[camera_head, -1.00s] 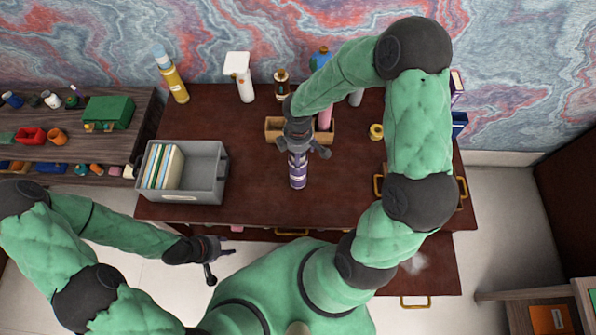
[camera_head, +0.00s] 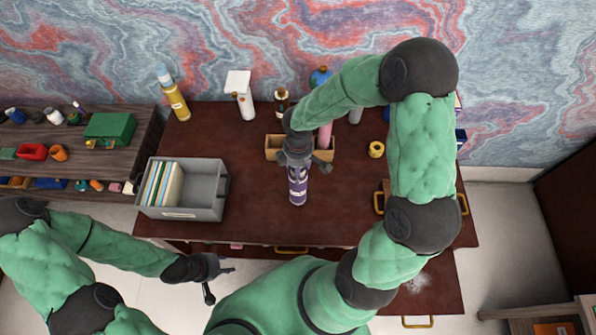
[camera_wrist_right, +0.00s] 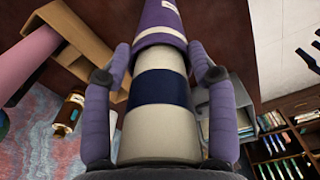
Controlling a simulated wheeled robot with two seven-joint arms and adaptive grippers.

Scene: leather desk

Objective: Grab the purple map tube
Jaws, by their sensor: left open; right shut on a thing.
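The purple map tube (camera_head: 298,187) stands upright on the dark desk (camera_head: 250,225), near its middle, in the head view. My right gripper (camera_head: 297,165) is at its upper part, shut on it from above. In the right wrist view the tube (camera_wrist_right: 160,88), with white and dark blue bands and a purple end, lies between the two fingers of the right gripper (camera_wrist_right: 158,75). My left gripper (camera_head: 222,278) is open and empty, in front of the desk's front edge, away from the tube.
A grey bin with folders (camera_head: 205,190) stands at the desk's left. A wooden box (camera_head: 274,147) holding a pink item (camera_head: 325,137) is just behind the tube. Bottles line the back, including a yellow one (camera_head: 176,102). A yellow tape roll (camera_head: 376,149) lies to the right.

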